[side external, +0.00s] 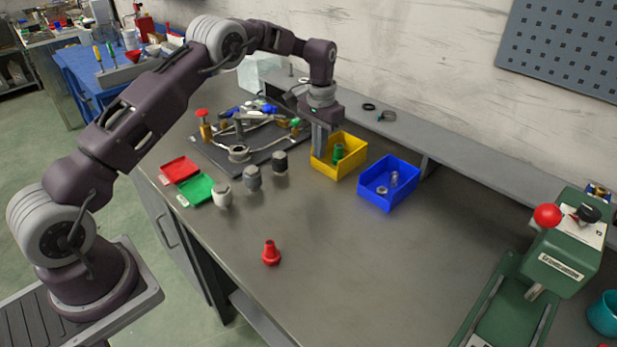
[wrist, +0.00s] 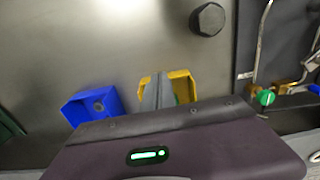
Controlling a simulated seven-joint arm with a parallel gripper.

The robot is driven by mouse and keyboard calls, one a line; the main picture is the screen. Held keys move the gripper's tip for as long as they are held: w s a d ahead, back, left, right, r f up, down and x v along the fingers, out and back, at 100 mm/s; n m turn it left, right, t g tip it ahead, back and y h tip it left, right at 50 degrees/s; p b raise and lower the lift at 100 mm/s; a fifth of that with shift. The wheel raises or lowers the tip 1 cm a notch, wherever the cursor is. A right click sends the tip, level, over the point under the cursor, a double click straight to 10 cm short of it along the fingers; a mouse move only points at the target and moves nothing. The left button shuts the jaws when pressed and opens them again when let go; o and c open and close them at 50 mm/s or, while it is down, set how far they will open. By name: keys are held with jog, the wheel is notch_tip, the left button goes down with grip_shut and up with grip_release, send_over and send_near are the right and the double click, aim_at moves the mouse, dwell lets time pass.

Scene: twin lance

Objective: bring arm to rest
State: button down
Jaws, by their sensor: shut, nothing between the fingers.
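My arm reaches across the bench, with its wrist over the back middle. My gripper (side external: 318,152) points down, shut and empty, at the left part of the yellow bin (side external: 350,167). I cannot tell whether the fingertips are inside the bin or just above it. A green part (side external: 338,152) stands in that bin, right of the fingers. In the wrist view, the grey fingers (wrist: 158,92) are together in front of the yellow bin (wrist: 185,76), with a little green visible beside them. The wrist housing hides the lower part of that view.
A blue bin (side external: 372,200) with small metal parts stands right of the yellow one. A red cone part (side external: 271,253) stands in front. A green press (side external: 560,245) is right.

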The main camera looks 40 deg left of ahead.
jog(key=s+d+r+t, duration=0.1)
jog(key=s+d+r, duration=0.2)
jog(key=s+r, duration=0.7)
jog(key=s+d+r+t, duration=0.25)
jog(key=s+r, duration=0.25)
jog(key=r, duration=0.8)
jog(key=s+d+f+t, duration=0.1)
jog(key=s+d, duration=0.1)
jog(key=s, duration=1)
jog(key=s+d+f+t, duration=0.1)
jog(key=s+d, duration=0.1)
jog(key=s, duration=1)
jog(key=shift+s, duration=0.35)
